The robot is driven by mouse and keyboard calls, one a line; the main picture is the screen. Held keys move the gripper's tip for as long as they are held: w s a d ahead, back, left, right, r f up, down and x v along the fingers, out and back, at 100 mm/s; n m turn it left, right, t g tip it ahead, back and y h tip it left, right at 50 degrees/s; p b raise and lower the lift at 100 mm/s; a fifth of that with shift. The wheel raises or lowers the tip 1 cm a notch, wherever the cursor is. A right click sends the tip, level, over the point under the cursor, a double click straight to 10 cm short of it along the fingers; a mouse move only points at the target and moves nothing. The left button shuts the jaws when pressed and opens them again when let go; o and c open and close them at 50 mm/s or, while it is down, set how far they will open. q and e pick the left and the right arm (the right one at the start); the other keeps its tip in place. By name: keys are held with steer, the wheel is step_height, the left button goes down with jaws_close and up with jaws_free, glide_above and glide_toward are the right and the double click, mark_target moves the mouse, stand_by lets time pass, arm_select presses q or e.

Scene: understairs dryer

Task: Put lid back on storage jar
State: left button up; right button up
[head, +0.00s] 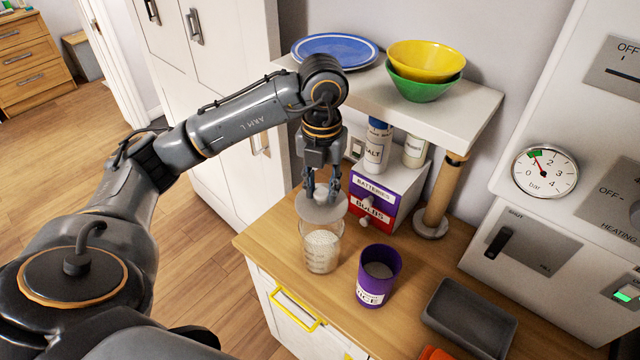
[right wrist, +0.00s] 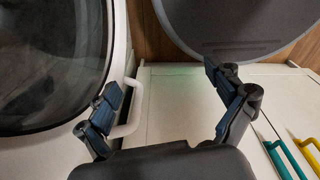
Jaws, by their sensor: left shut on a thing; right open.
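A round pale grey lid (head: 320,208) hangs from my left gripper (head: 322,190), which is shut on its top. The lid is roughly level, directly over a clear jar (head: 320,254) with white contents. The jar stands upright on the wooden worktop (head: 415,262). The lid overlaps the jar's rim in the head view, so I cannot tell whether they touch. An open purple container (head: 377,278) with a white label stands just right of the jar. My right gripper (right wrist: 165,88) is open and empty in the right wrist view, and is not visible in the head view.
Behind the jar stand a small drawer box (head: 385,195) and a salt container (head: 377,148). A shelf (head: 455,105) above holds a blue plate and stacked bowls. A dark grey tray (head: 470,318) lies at the front right. A round appliance door (right wrist: 45,65) is near my right gripper.

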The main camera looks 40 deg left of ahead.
mark_target(322, 207)
arm_select(q)
steer(key=shift+a+f, duration=0.15)
steer(key=shift+f, duration=0.3)
steer(key=shift+f+b, duration=0.35)
steer(key=shift+b, duration=0.05)
steer(key=f+b, duration=0.2)
steer(key=f, duration=0.1)
steer(key=shift+d+f, duration=0.2)
steer(key=shift+f+b, duration=0.45)
steer(key=shift+b, duration=0.15)
steer(key=shift+f, duration=0.1)
arm_select(e)
steer(key=f, duration=0.4)
steer(key=shift+s+f, duration=0.2)
steer(key=shift+f, duration=0.05)
steer(key=shift+a, duration=0.1)
steer(key=shift+a+f, duration=0.1)
steer(key=shift+a, duration=0.3)
